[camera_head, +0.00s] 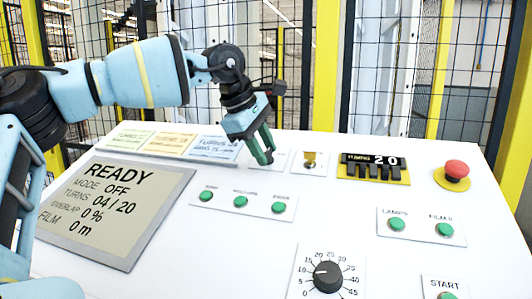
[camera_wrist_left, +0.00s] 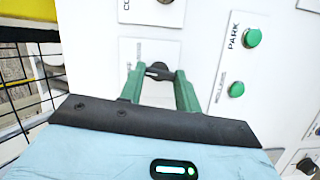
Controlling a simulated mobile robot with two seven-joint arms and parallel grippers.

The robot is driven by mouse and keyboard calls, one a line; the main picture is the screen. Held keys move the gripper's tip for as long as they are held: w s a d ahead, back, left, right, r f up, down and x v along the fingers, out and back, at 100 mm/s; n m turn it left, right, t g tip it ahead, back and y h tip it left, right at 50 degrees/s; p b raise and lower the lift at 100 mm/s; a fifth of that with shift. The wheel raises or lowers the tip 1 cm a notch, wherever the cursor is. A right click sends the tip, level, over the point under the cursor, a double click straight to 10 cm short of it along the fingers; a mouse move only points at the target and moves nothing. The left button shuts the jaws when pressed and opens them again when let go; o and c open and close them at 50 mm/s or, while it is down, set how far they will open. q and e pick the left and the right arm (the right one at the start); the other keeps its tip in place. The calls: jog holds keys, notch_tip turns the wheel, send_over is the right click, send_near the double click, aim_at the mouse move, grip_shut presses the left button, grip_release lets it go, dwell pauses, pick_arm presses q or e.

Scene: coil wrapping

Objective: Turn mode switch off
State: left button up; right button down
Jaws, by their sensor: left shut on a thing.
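My left gripper (camera_head: 262,158) reaches down to the white panel from the upper left. In the left wrist view its green fingers (camera_wrist_left: 160,78) are shut on a dark switch knob (camera_wrist_left: 158,69), which I take to be the mode switch. The knob sits on a white label plate (camera_wrist_left: 138,52) whose lettering is mostly hidden. In the head view the fingers cover the knob. The display (camera_head: 112,212) reads READY, MODE OFF, TURNS 04/20, OVERLAP 0 %, FILM 0 m. My right gripper is not in view.
Green buttons (camera_head: 240,201) form a row in front of the gripper. A brass-coloured key switch (camera_head: 310,159), a yellow-black counter (camera_head: 373,170) and a red emergency button (camera_head: 455,170) stand to its right. A dial (camera_head: 327,277) is nearer. Wire fencing stands behind the panel.

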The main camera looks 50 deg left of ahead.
pick_arm(q)
jog(key=shift+n, duration=0.6)
jog(key=shift+t+b, duration=0.3)
jog(key=o, duration=1)
jog(key=shift+v, duration=3.9)
jog(key=shift+d+r, duration=0.1)
jog(key=shift+d, duration=0.05)
